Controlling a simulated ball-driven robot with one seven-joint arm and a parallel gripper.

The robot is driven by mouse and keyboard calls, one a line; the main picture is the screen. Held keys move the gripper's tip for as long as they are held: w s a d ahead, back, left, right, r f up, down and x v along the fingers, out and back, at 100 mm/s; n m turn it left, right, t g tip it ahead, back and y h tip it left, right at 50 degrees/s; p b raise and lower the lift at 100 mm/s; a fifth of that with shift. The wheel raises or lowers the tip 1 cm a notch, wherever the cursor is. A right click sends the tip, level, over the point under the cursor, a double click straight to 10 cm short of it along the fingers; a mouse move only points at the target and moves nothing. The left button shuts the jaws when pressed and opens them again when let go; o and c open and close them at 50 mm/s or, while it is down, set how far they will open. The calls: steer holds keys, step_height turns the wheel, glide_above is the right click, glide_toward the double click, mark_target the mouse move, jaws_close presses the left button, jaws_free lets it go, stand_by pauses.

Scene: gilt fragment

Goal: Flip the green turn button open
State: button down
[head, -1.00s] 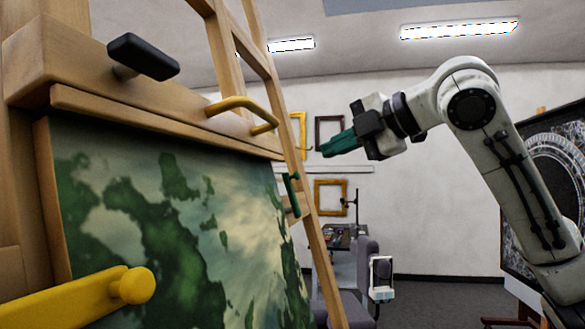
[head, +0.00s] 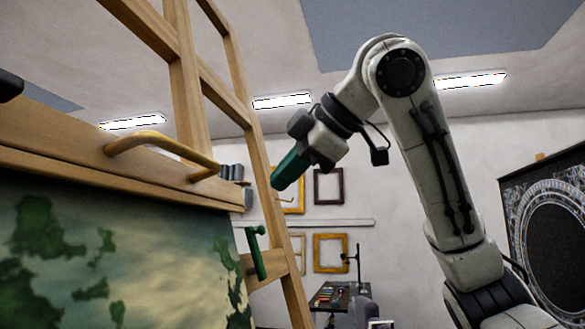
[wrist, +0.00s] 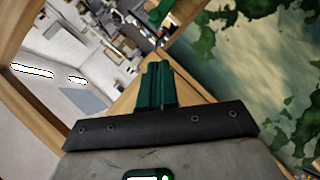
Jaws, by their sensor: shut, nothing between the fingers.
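The green turn button (head: 257,255) is a narrow bar with a small knob near its top. In the head view it stands nearly upright, at the right edge of the green and cream painted panel (head: 60,265). My gripper (head: 280,182) has green fingers, shut with nothing between them. In the head view it appears above and slightly right of the button, pointing down-left, visibly apart from it. In the wrist view the gripper (wrist: 155,66) points up. A small green piece (wrist: 160,10) at the top edge there looks like the button, partly cut off.
A yellow curved handle (head: 150,140) sticks out from the wooden beam (head: 60,130) above the panel. The slanted wooden easel leg (head: 265,175) stands behind the button. Picture frames (head: 328,186) hang on the far wall. Open space lies to the right of the panel.

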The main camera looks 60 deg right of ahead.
glide_toward(252, 230)
steer(key=w+a, duration=0.2)
steer(key=shift+w+d+f+p, duration=0.35)
steer(key=shift+d+f, duration=0.1)
steer(key=shift+f, duration=0.1)
steer(key=shift+w+d+f+p, duration=0.35)
steer(key=shift+d+f, duration=0.1)
steer(key=shift+f, duration=0.1)
steer(key=shift+w+d+f, duration=0.25)
steer(key=shift+d+f, duration=0.05)
steer(key=shift+f, duration=0.1)
